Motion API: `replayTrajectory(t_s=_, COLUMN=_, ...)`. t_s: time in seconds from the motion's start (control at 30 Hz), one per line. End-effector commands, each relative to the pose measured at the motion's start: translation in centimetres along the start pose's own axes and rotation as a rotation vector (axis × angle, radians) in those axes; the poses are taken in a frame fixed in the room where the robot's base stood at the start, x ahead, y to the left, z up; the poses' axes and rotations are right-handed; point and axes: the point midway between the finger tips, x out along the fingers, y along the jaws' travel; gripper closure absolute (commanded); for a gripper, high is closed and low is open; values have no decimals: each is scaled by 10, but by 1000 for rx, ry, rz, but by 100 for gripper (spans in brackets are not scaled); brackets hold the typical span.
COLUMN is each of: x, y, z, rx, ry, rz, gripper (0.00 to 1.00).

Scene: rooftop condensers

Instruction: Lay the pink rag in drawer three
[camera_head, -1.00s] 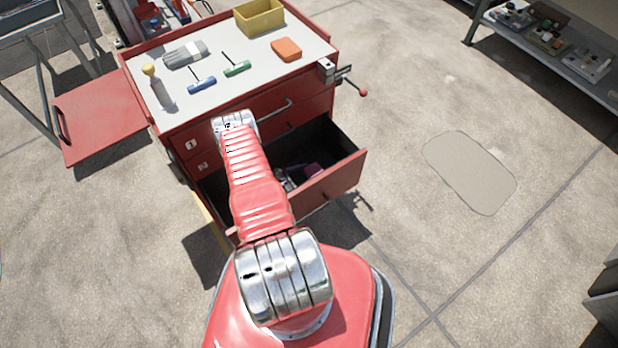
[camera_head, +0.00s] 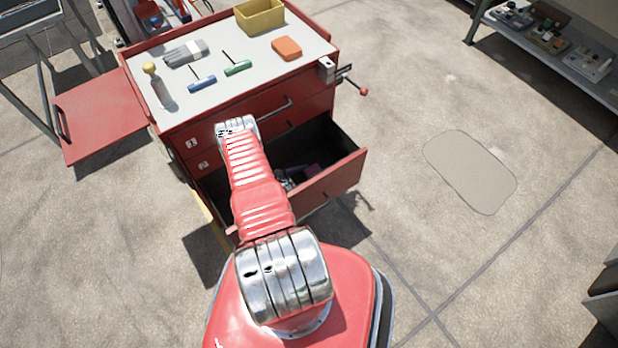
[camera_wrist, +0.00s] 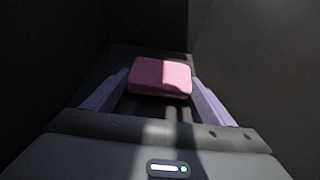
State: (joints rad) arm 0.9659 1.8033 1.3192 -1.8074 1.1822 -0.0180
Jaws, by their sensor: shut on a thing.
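The pink rag (camera_wrist: 160,77) is a folded, block-like pad between the two pale purple fingers of my gripper (camera_wrist: 159,80) in the wrist view. My gripper is shut on it. In the head view, my gripper (camera_head: 290,178) is down inside the open bottom drawer (camera_head: 338,177), below the drawers marked 1 and 2. The open drawer's own number is not visible. Only a small dark-pink bit of the rag (camera_head: 313,171) shows there, in shadow. Whether the rag touches the drawer floor, I cannot tell.
The red cabinet's grey top (camera_head: 215,98) holds a yellow bin (camera_head: 259,18), an orange block (camera_head: 287,48), grey gloves (camera_head: 186,52), and blue (camera_head: 202,84) and green (camera_head: 237,68) T-handled tools. A vise-like fixture (camera_head: 327,69) sits at its right corner. Open concrete lies to the right.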

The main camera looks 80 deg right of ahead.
Motion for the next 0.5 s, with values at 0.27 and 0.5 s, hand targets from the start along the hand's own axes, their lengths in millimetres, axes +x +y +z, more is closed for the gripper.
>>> replayTrajectory(t_s=0.27, x=0, y=0, z=0, rx=0, ry=0, rz=0, gripper=6)
replayTrajectory(t_s=0.5, x=0, y=0, z=0, rx=0, ry=0, rz=0, gripper=4)
